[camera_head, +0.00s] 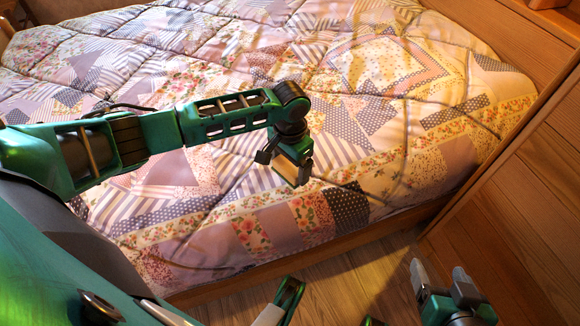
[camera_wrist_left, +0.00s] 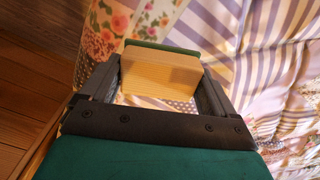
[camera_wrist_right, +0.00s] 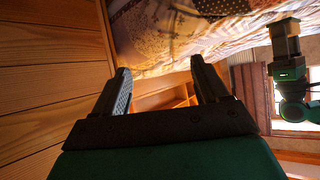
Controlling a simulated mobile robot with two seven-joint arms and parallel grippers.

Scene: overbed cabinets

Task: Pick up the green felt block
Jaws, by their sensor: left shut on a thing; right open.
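The green felt block (camera_wrist_left: 161,73) is a pale wooden block with a green felt strip along its far edge in the left wrist view. My left gripper (camera_wrist_left: 160,88) is shut on it, with one finger against each side. In the head view my left gripper (camera_head: 283,166) is over the near part of the bed, fingers pointing down, and mostly hides the block. I cannot tell whether the block touches the quilt. My right gripper (camera_head: 438,274) is open and empty at the lower right, over the floor beside the bed; its spread fingers also show in the right wrist view (camera_wrist_right: 160,82).
The bed has a patchwork quilt (camera_head: 400,150) with a wooden side rail (camera_head: 330,240) along its near edge. A wooden cabinet panel (camera_head: 520,200) stands at the right, close to my right gripper. Some wooden floor (camera_head: 350,275) is bare between bed and panel.

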